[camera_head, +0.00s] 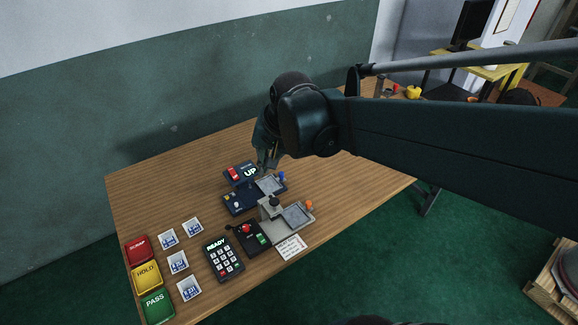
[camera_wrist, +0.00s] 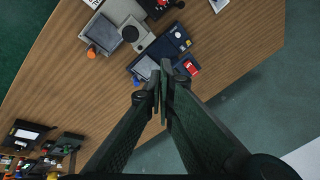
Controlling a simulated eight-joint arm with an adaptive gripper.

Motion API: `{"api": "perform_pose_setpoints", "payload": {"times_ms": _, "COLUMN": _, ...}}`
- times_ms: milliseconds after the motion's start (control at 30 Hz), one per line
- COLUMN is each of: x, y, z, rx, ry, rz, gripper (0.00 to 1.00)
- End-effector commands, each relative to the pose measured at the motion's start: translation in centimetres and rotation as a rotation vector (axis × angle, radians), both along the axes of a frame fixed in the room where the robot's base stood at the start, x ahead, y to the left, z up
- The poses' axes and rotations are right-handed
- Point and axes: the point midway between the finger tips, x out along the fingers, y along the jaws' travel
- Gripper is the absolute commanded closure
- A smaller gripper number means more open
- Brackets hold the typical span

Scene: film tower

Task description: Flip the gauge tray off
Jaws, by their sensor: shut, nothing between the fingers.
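A dark blue fixture (camera_head: 232,203) with a square grey tray (camera_head: 270,185) and a blue knob (camera_head: 282,176) sits mid-table. In front of it stands a grey fixture (camera_head: 270,212) with another square tray (camera_head: 297,215) and an orange knob (camera_head: 309,204). Behind the blue fixture is a dark box with a red rocker switch (camera_head: 233,174) and a display reading "UP" (camera_head: 250,172). The red switch also shows in the wrist view (camera_wrist: 192,68). I cannot read which tray is the gauge tray. My gripper (camera_wrist: 164,82) is shut and empty, above the table near the blue fixture's tray and the switch box.
A keypad reading "READY" (camera_head: 224,259), a box with a red knob (camera_head: 248,236) and a paper note (camera_head: 291,248) lie in front. Several white cards (camera_head: 178,262) and SCRAP (camera_head: 138,248), HOLD (camera_head: 147,275) and PASS (camera_head: 156,306) pads are at left. The table's right side looks clear.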

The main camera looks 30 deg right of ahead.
Motion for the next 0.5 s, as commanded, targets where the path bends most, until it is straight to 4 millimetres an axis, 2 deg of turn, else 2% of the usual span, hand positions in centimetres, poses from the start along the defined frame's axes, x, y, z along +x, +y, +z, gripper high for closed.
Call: {"api": "perform_pose_setpoints", "payload": {"times_ms": 500, "x": 3.5, "y": -4.9, "z": -1.3, "rx": 0.149, "ry": 0.091, "rz": -0.271, "gripper": 1.00}}
